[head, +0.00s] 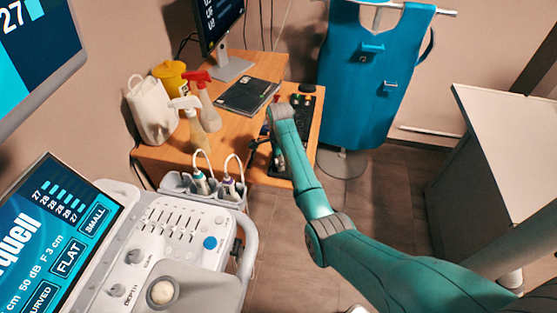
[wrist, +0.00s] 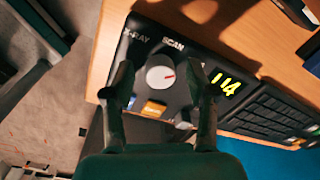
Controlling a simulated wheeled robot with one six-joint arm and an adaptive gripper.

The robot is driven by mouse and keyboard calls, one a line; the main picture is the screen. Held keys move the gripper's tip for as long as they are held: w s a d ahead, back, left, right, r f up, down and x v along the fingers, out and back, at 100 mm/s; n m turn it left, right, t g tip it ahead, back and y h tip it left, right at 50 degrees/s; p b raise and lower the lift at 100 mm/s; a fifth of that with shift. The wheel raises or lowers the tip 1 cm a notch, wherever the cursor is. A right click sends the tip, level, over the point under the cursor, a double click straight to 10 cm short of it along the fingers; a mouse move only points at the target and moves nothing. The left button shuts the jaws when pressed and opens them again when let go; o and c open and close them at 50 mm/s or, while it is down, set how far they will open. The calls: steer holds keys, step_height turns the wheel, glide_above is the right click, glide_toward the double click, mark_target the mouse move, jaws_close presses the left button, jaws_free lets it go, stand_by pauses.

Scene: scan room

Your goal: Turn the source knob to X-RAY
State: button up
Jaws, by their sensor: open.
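The source knob (wrist: 160,78) is a round pale dial with a red mark on its right side in the wrist view. It sits on a black control panel (wrist: 150,50). The X-RAY label (wrist: 136,37) is up and left of the knob, and the SCAN label (wrist: 173,45) is just above it. The red mark points right, at neither label squarely. My gripper (wrist: 160,71) is open, one finger on each side of the knob, with gaps showing. I cannot tell how far down the fingers reach. In the head view my arm hides the knob.
Green digits (wrist: 226,84) and a keyboard (wrist: 270,112) lie right of the knob, and a yellow button (wrist: 154,108) below it. In the head view, spray bottles (head: 205,102) and a monitor (head: 219,25) stand on the wooden desk (head: 262,66). A blue apron (head: 362,85) hangs behind.

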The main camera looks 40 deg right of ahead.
jaws_close()
steer(key=shift+n, duration=0.3)
steer(key=n, duration=0.4)
steer(key=shift+s, duration=0.1)
steer(key=n, duration=0.5)
steer(key=shift+d, duration=0.1)
steer(key=n, duration=0.5)
steer(key=shift+y, duration=0.3)
steer(key=n, duration=0.5)
steer(key=shift+d, duration=0.1)
steer(key=shift+n, duration=0.3)
